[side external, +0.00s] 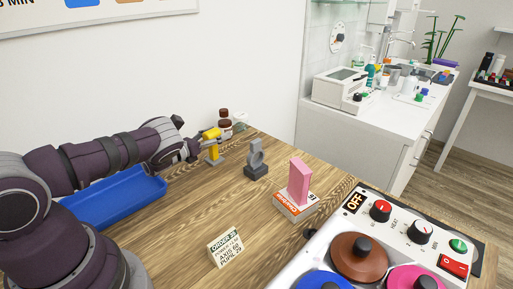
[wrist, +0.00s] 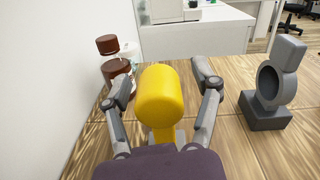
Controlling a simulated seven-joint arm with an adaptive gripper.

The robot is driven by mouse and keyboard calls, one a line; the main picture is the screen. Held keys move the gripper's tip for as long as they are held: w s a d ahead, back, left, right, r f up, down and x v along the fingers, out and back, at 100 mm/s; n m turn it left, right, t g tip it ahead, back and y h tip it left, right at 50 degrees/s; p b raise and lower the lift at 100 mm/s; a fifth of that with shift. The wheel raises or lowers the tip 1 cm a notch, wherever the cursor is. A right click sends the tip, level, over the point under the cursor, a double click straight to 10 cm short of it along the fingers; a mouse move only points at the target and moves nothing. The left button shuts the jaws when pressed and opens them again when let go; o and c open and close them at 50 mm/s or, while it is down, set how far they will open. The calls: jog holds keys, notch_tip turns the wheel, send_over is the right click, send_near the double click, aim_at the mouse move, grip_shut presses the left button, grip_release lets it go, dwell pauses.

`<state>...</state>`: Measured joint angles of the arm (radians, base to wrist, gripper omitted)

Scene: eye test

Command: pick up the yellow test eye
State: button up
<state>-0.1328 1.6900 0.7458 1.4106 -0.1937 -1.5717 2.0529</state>
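The yellow test eye (side external: 211,134) stands on a small grey base on the wooden table in the side view. In the wrist view the yellow test eye (wrist: 160,95) is a rounded yellow cylinder, centred in front of me. My gripper (wrist: 164,82) is open, with one finger to the left and one to the right of the eye. Gaps show between the fingers and the yellow surface, so nothing is held. In the side view my gripper (side external: 196,147) reaches the eye from the left. The lower part of the eye's stand is partly hidden in the wrist view.
A grey ring stand (side external: 256,160) is to the right, also close in the wrist view (wrist: 270,85). Brown bottles (side external: 224,122) stand behind the eye near the wall. A blue tray (side external: 120,197), pink block (side external: 299,181), order card (side external: 226,247) and knobbed device (side external: 352,205) share the table.

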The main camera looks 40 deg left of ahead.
grip_shut()
